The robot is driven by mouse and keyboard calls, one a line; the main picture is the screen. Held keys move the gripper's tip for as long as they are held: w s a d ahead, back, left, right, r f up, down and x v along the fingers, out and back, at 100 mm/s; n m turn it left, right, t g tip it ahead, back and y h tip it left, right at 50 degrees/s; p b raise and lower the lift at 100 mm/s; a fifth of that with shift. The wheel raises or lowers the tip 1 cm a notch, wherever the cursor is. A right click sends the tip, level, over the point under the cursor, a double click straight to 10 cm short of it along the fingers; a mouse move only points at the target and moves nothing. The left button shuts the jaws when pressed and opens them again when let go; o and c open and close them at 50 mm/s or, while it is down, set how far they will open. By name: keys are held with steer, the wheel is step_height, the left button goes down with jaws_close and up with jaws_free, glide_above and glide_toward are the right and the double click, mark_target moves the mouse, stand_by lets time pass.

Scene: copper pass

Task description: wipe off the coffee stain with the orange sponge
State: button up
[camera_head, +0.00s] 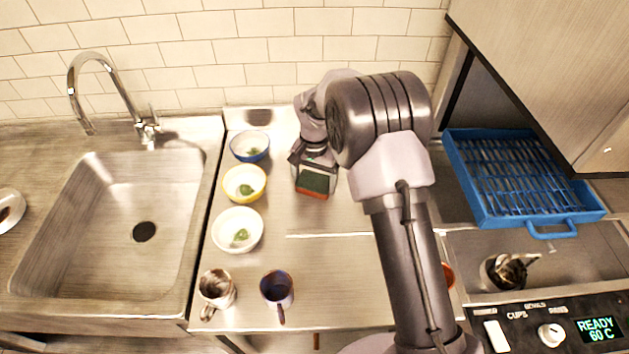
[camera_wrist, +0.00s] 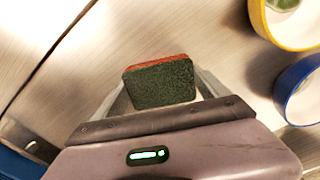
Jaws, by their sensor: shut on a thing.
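The orange sponge (camera_head: 312,184) has a dark green scouring face and an orange body. It is between the fingers of my gripper (camera_head: 315,174), over the metal counter to the right of the bowls. In the wrist view the sponge (camera_wrist: 160,82) sits between the two fingers of my gripper (camera_wrist: 162,92), green face toward the camera, with an orange strip along its far edge. I cannot tell whether the sponge touches the counter. I cannot make out a coffee stain in either view; my arm hides part of the counter.
A blue bowl (camera_head: 250,146), a yellow bowl (camera_head: 245,183) and a white bowl (camera_head: 237,230) stand left of my gripper. Two mugs, one stained (camera_head: 217,289) and one dark blue (camera_head: 277,288), stand at the front. A sink (camera_head: 60,250) is left, a blue rack (camera_head: 470,180) right.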

mark_target(325, 182)
steer(key=shift+s+d+f, duration=0.1)
steer(key=shift+d+f, duration=0.05)
steer(key=shift+d, duration=0.6)
steer(key=shift+d+f, duration=0.1)
steer(key=shift+d, duration=0.65)
steer(key=shift+d+r+p, duration=0.2)
steer(key=shift+d, duration=2.1)
steer(key=shift+d+r+p, duration=0.15)
steer(key=shift+d+p, duration=0.05)
steer(key=shift+d, duration=2.05)
steer(key=shift+a, duration=0.1)
steer(key=shift+r, duration=0.1)
step_height(325, 182, up, 6)
steer(key=p, duration=0.4)
step_height(325, 182, up, 3)
steer(key=shift+f+p, duration=0.1)
steer(key=shift+p, duration=1)
